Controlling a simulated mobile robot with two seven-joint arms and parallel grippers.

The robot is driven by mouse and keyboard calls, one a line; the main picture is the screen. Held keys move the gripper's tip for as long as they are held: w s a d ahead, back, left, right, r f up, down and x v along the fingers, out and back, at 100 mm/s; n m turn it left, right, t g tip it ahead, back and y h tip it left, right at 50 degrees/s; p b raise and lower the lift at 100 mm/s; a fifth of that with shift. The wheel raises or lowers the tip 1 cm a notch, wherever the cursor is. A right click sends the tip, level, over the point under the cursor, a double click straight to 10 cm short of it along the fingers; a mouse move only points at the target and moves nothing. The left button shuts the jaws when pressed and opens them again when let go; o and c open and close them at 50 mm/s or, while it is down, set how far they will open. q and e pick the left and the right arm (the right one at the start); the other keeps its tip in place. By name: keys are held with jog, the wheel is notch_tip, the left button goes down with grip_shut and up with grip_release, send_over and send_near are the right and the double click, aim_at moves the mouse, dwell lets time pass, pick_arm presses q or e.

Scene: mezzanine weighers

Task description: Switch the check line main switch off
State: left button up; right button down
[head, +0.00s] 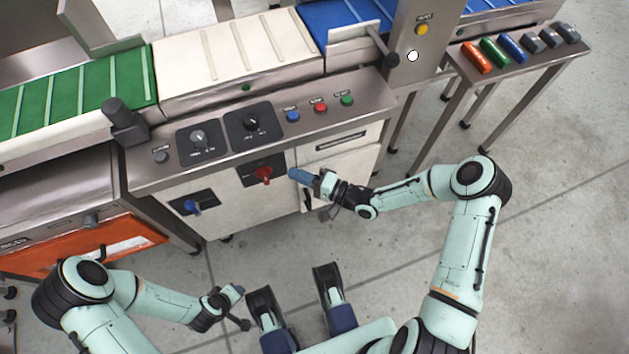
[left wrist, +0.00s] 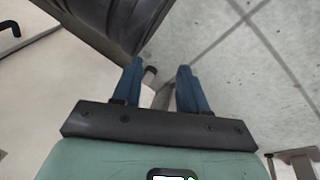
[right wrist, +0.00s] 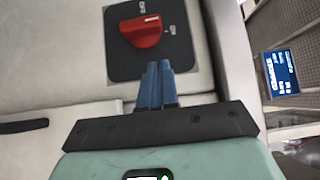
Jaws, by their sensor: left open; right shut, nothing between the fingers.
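A red rotary switch (head: 264,175) sits on a black plate on the front of the check line cabinet, below the sloped control panel. In the right wrist view the red knob (right wrist: 140,31) lies roughly crosswise, with small labels above it and to its right; I cannot tell for sure which label it points at. My right gripper (head: 296,174) is shut and empty, just right of the switch; its fingertips (right wrist: 158,66) show just below the knob, seemingly apart from it. My left gripper (head: 241,292) is open and empty, low and away from the cabinet; it also shows in the left wrist view (left wrist: 160,78).
A blue rotary switch (head: 191,206) sits left of the red one. Above are two black dials and coloured buttons (head: 320,107). A side table (head: 510,70) holds coloured blocks at the right. Floor in front of the cabinet is open.

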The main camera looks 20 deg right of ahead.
aim_at(265, 176)
pick_arm(q)
jog(key=shift+s+a+f, duration=0.1)
jog(key=shift+s+f, duration=0.45)
jog(key=shift+s, duration=0.05)
pick_arm(e)
jog(key=a, duration=0.5)
jog(key=shift+w, duration=0.4)
